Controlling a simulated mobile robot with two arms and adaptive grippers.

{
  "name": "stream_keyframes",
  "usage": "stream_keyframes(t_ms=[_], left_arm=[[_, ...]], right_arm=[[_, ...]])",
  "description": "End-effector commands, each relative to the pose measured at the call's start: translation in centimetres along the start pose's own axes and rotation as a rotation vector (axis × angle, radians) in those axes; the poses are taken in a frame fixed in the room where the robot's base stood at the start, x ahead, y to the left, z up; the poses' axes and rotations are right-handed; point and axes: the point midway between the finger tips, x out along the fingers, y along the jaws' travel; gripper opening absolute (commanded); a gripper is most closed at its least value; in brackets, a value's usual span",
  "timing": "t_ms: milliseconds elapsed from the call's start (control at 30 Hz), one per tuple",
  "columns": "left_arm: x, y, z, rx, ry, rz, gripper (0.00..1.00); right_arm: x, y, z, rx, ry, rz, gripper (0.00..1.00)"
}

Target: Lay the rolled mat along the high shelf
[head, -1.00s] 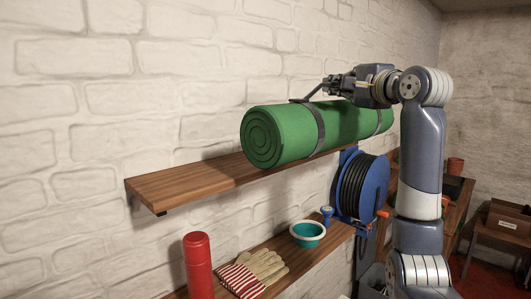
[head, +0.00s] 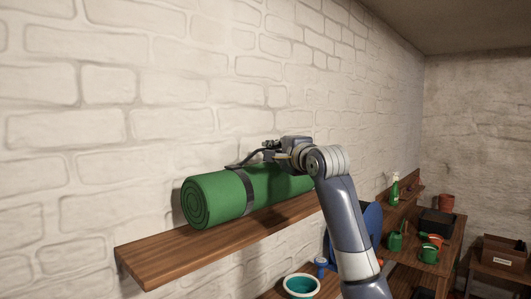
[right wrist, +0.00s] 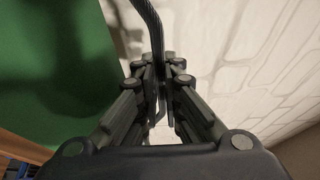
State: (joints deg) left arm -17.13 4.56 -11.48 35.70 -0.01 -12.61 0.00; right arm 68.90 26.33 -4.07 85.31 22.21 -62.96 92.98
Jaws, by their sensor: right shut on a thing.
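The rolled green mat (head: 218,196) lies lengthwise along the high wooden shelf (head: 150,260), its spiral end facing left. It looks level and low over the board; I cannot tell whether its whole length touches. A dark strap (head: 248,190) circles it and a carrying strap runs along its top. My right gripper (head: 268,151) is above the mat, shut on the carrying strap. In the right wrist view the strap (right wrist: 150,22) runs between the fingers (right wrist: 157,68), with the green mat (right wrist: 55,75) at left. My arm hides the mat's far end. My left gripper is out of view.
A white brick wall (head: 200,70) stands close behind the shelf. The shelf's left end is bare. Below are a teal-lined bowl (head: 301,285) and a blue hose reel (head: 372,222), partly behind my arm. Green cans and pots (head: 429,252) stand on shelving at right.

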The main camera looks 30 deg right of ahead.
Motion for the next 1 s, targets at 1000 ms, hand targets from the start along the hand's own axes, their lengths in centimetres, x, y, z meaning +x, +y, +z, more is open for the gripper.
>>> stream_keyframes(t_ms=[1000], left_arm=[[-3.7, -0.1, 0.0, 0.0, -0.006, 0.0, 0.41]], right_arm=[[2.0, 3.4, 1.5, 0.0, 0.001, -0.007, 0.0]])
